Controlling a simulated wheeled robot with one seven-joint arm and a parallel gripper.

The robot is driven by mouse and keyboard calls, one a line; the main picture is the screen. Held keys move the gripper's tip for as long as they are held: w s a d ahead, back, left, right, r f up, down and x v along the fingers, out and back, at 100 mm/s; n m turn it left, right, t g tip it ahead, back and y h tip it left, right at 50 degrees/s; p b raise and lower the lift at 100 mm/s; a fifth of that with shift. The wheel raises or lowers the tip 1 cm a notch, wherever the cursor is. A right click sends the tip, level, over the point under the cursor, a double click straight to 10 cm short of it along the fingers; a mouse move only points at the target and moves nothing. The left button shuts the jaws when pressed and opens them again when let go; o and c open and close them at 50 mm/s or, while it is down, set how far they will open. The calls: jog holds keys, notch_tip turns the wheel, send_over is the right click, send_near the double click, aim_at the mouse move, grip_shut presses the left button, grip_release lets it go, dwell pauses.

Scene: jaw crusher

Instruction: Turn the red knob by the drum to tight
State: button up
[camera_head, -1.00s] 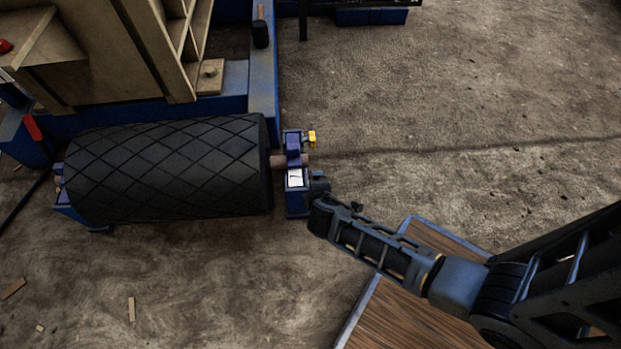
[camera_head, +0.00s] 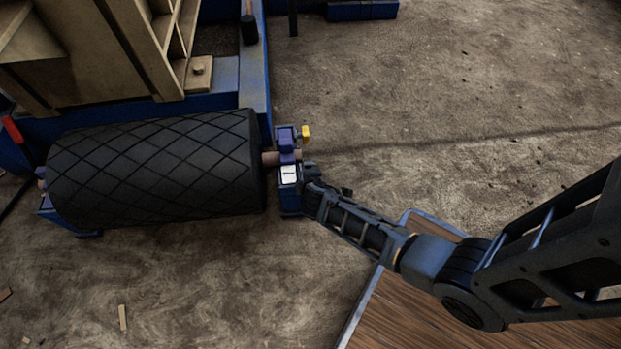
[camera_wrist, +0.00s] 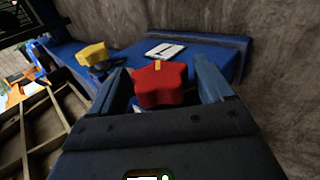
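The red knob (camera_wrist: 163,84) is star-shaped with a small yellow mark on its top edge. In the wrist view it sits between the two fingers of my gripper (camera_wrist: 162,88). The fingers are apart, with a gap showing at the knob's left; contact on the right is hard to tell. In the head view my gripper (camera_head: 308,173) is at the right side of the blue bearing block (camera_head: 289,197) at the drum's right end, and the red knob is hidden there. The black drum (camera_head: 155,170) has a diamond pattern.
A yellow knob (camera_head: 305,133) sticks out of the bearing block's far part; it also shows in the wrist view (camera_wrist: 95,53). A white label (camera_head: 289,173) lies on the block. A wood-topped surface (camera_head: 425,305) is below my arm. The floor at right is bare.

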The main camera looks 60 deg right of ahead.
jog(key=c, duration=0.8)
jog(key=r+g+y+p, duration=0.1)
jog(key=p, duration=0.3)
jog(key=shift+w, duration=0.1)
jog(key=shift+c, duration=0.2)
jog(key=g+y+p, duration=0.1)
jog(key=y+p, duration=0.1)
jog(key=p, duration=0.1)
jog(key=shift+d+f+g+p, duration=0.1)
jog(key=shift+g+p, duration=0.2)
jog(key=shift+w+f+g+y, duration=0.1)
jog(key=shift+f+g+y, duration=0.25)
jog(key=shift+g+y, duration=0.65)
jog(key=y+b, duration=0.1)
jog(key=g+y+b, duration=0.1)
jog(key=shift+d+f+y, duration=0.1)
jog(key=shift+f+y, duration=0.1)
jog(key=shift+y, duration=0.1)
jog(key=g+y+b, duration=0.2)
jog(key=b, duration=0.2)
jog(key=shift+f, duration=0.1)
jog(key=shift+g+y+b, duration=0.5)
jog(key=shift+y+b, duration=0.2)
jog(key=shift+b, duration=0.5)
jog(key=shift+r, duration=0.2)
